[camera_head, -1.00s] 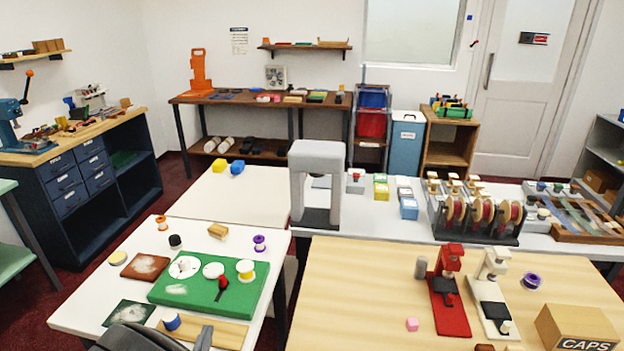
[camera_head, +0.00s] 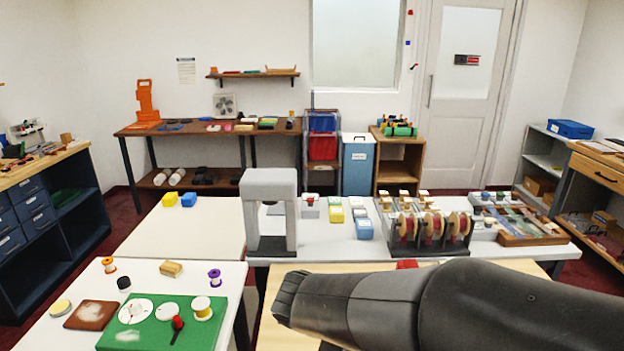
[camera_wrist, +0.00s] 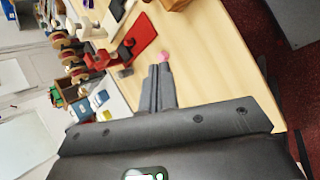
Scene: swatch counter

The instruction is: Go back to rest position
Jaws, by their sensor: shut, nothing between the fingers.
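My gripper (camera_wrist: 157,88) shows in the wrist view with its two grey fingers together and nothing between them. It hangs above the light wooden table (camera_wrist: 208,75), apart from the things on it. A red stand (camera_wrist: 133,42) lies further off in the same view. In the head view my dark arm reaches in from the right edge across the wooden table (camera_head: 512,265) and hides most of it. The fingers cannot be made out in the head view.
A green board (camera_head: 215,325) with white discs and spools is on the white table at lower left. A grey arch (camera_head: 270,185) stands behind my arm. Reels in a rack (camera_head: 432,252) stand on the white counter. Free counter shows left of the arch.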

